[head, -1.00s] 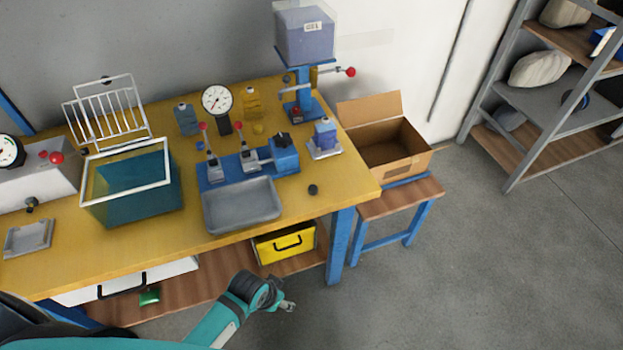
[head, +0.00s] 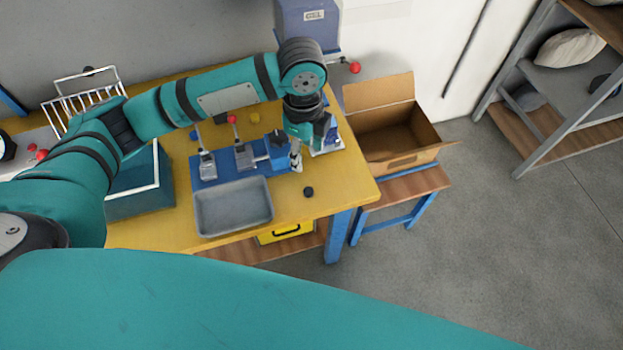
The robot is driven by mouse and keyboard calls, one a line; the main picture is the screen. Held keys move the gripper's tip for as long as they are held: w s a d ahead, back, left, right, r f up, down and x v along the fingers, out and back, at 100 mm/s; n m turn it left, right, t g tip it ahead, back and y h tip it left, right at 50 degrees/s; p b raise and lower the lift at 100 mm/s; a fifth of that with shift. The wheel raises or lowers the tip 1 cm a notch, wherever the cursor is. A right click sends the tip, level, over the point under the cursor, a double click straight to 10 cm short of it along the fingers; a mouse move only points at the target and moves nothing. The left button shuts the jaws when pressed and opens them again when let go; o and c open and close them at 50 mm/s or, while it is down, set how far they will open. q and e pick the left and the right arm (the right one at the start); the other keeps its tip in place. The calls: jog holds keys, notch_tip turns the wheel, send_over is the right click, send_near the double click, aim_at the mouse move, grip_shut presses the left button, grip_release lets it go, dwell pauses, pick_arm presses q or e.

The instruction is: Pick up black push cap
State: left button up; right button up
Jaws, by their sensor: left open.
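The black push cap (head: 308,192) is a small dark disc on the yellow bench top, near the right front edge and right of the grey tray. My left gripper (head: 297,164) hangs from the teal arm over the bench, just behind and slightly left of the cap. It points down, is open and holds nothing. It is apart from the cap. My arm hides the gauge and part of the back of the bench. My right gripper does not show.
The grey tray (head: 233,207) lies left of the cap. The blue fixture with clamps (head: 240,160) stands behind it. A press (head: 308,28) rises at the back. An open cardboard box (head: 392,135) sits on a stool to the right. The bench around the cap is clear.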

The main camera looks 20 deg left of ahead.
pick_arm(q)
jog(key=p, duration=0.2)
send_over(308, 190)
jog(key=f, duration=0.7)
jog(key=s+f, duration=0.1)
jog(key=f, duration=0.2)
jog(key=shift+a+f, duration=0.15)
jog(key=shift+f, duration=0.1)
jog(key=shift+w+f, duration=0.15)
jog(key=shift+f, duration=0.7)
jog(key=f, duration=0.1)
jog(key=f+p, duration=0.1)
jog(key=f, duration=0.2)
jog(key=shift+w+d+f, duration=0.2)
jog(key=shift+w+f, duration=0.1)
jog(key=shift+f, duration=0.1)
jog(key=c, duration=0.8)
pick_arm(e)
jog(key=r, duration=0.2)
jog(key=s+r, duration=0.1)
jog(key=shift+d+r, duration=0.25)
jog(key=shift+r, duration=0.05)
